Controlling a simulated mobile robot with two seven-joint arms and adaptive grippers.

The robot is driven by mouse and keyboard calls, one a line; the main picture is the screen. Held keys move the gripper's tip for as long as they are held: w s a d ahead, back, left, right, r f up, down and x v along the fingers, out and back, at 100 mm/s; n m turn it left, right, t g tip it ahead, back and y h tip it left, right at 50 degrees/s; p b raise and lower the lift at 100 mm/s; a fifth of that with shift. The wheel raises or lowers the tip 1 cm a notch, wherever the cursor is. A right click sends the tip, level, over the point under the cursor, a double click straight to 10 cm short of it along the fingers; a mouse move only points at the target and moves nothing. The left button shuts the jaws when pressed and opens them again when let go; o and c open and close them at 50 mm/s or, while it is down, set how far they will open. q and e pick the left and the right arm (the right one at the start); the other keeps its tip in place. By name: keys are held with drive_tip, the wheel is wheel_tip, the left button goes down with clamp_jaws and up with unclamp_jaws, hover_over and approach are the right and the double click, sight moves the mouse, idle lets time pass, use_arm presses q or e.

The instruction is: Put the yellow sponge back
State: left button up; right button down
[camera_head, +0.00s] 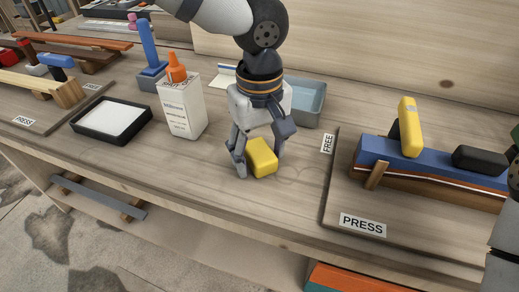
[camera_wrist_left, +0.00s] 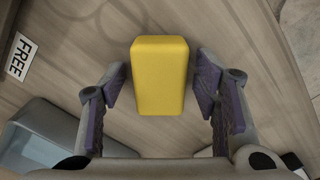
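The yellow sponge (camera_head: 262,157) is a small block on the wooden bench, near its front edge. My left gripper (camera_head: 258,163) points down over it, with a finger on either side. In the left wrist view the sponge (camera_wrist_left: 160,76) lies between the fingertips (camera_wrist_left: 162,82), with a gap showing on both sides, so the gripper is open. A blue-grey tray (camera_head: 309,103) stands behind the gripper, partly hidden by it. Its corner also shows at lower left in the left wrist view (camera_wrist_left: 45,118). My right gripper's fingers are not in view.
A white bottle with an orange cap (camera_head: 183,110) and a black-rimmed tray (camera_head: 76,132) stand left of the gripper. At right a board (camera_head: 338,190) bears a blue clamped piece with a yellow handle (camera_head: 410,128). FREE and PRESS labels mark it.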

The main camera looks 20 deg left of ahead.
sight(260, 150)
use_arm(q)
drive_tip(key=shift+r, duration=0.15)
wheel_tip(260, 150, up, 12)
drive_tip(key=shift+p, duration=0.3)
